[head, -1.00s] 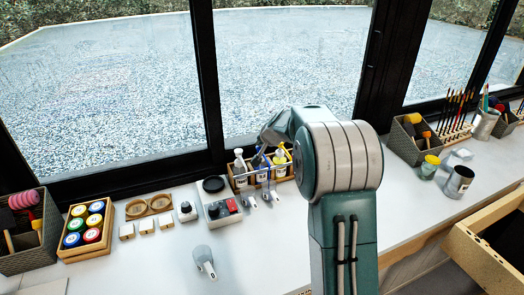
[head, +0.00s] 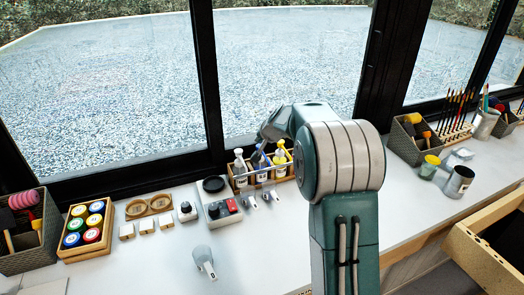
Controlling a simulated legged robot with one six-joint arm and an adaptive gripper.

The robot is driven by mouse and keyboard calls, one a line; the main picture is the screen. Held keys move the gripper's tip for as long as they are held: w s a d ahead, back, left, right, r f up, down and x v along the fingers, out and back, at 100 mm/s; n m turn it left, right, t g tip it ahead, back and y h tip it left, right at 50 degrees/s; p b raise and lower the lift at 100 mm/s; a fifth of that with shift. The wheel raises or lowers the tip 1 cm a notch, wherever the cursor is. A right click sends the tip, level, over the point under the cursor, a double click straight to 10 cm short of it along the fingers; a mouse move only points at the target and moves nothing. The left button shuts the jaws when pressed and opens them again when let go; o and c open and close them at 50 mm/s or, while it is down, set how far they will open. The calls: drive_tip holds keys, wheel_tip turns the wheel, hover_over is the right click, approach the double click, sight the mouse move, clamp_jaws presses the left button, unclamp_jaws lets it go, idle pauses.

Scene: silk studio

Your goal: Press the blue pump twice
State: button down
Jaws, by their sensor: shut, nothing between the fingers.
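A wooden caddy (head: 241,184) on the bench by the window holds pump bottles side by side. The blue pump bottle (head: 263,174) stands in the middle, between a white-topped bottle (head: 240,164) and a yellow-topped bottle (head: 280,155). My gripper (head: 258,158) is small in the head view, shut and empty, pointing down at the top of the blue pump. It partly hides the pump head. I cannot tell whether the fingertips touch it.
Small white dispensers (head: 251,200) lie in front of the caddy. A grey box with a red part (head: 232,205) stands left of it. A wooden box of coloured jars (head: 87,230) is farther left. The front middle of the bench is mostly clear.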

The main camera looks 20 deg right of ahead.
drive_tip(key=shift+r, duration=0.35)
drive_tip(key=shift+r, duration=3.05)
drive_tip(key=s+a+r+n+g, duration=0.1)
drive_tip(key=s+a+r, duration=0.1)
drive_tip(key=s+a, duration=0.35)
drive_tip(key=s+a+r+n, duration=0.2)
drive_tip(key=s, duration=0.7)
drive_tip(key=s+a+r+n+g, duration=0.1)
drive_tip(key=s+a+r, duration=0.1)
drive_tip(key=s+a, duration=0.35)
drive_tip(key=s+f+n, duration=0.2)
drive_tip(key=s+f, duration=0.1)
drive_tip(key=s, duration=0.8)
drive_tip(key=s+f+n+g+h, duration=0.1)
drive_tip(key=s+f, duration=0.3)
drive_tip(key=s, duration=0.8)
drive_tip(key=shift+a+n+g, duration=0.3)
drive_tip(key=shift+a+n, duration=0.1)
